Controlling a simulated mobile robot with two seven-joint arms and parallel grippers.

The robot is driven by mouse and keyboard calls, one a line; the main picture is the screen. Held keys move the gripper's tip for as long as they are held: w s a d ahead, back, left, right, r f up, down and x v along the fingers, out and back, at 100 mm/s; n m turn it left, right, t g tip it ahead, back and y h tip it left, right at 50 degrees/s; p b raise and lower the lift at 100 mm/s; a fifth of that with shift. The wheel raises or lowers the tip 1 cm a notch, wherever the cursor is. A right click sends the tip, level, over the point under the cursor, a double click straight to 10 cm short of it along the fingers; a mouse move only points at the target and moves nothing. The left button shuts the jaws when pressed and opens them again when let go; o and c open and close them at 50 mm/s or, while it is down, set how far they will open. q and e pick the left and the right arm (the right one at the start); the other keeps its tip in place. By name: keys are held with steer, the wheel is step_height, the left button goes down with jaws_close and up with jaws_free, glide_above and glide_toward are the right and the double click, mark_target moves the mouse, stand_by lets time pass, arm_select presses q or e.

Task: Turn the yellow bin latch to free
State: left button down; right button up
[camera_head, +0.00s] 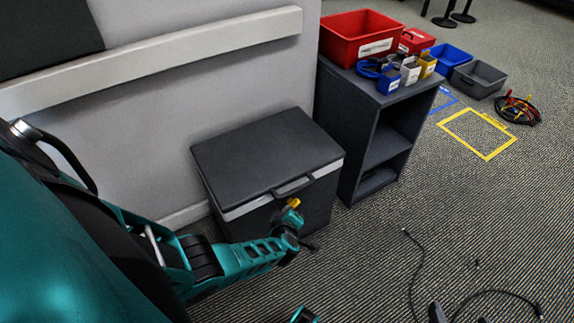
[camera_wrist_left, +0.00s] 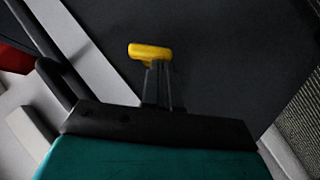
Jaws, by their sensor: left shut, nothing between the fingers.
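The dark bin (camera_head: 262,160) stands against the wall with its lid down, a light band under the lid and a handle at the front. The yellow latch (camera_head: 294,203) shows on its front face, below the handle; it also shows in the left wrist view (camera_wrist_left: 150,52), lying crosswise to the fingers. My left gripper (camera_head: 292,213) is at the latch. In the left wrist view its fingers (camera_wrist_left: 158,68) are shut with nothing between them, and their tips overlap the latch's lower edge. I cannot tell whether they touch it.
A dark shelf unit (camera_head: 362,148) stands right of the bin, with a red bin (camera_head: 358,40) and small coloured holders on top. Coloured bins, a cable coil (camera_head: 518,110) and a yellow floor outline (camera_head: 478,134) lie beyond. Loose black cables (camera_head: 415,270) lie on the carpet at lower right.

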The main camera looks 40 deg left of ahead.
arm_select(q)
steer(key=shift+f, duration=0.15)
arm_select(e)
steer(key=shift+s+d+f, duration=0.15)
steer(key=shift+s+f, duration=0.05)
stand_by(0.4)
